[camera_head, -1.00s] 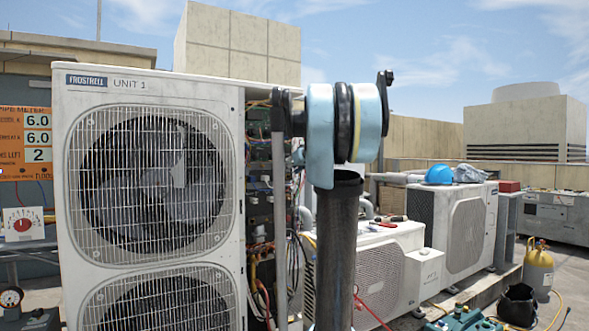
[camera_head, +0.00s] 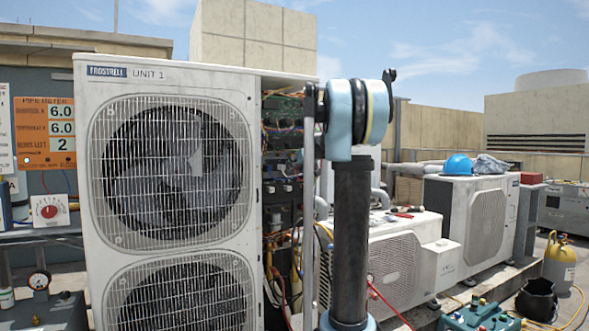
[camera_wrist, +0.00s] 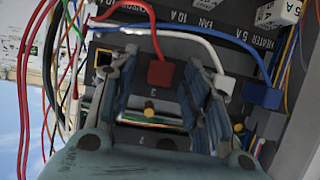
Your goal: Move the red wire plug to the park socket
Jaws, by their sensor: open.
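In the wrist view, a red plug (camera_wrist: 160,73) with a red wire rising from its top sits in the dark panel, above a mark that reads 3. My gripper (camera_wrist: 164,88) is open, with one blue-padded finger on each side of the plug; I cannot tell whether either finger touches it. An empty dark socket with a yellowish rim (camera_wrist: 103,58) is left of the plug, partly beside the left finger. No readable label names it as the park socket. In the head view my gripper is hidden.
A white-wired plug (camera_wrist: 223,86) and a blue plug (camera_wrist: 262,96) sit to the right, close to the right finger. Loose wires hang along the left. In the head view, the Unit 1 condenser (camera_head: 100,200) has an open wired side bay (camera_head: 283,190).

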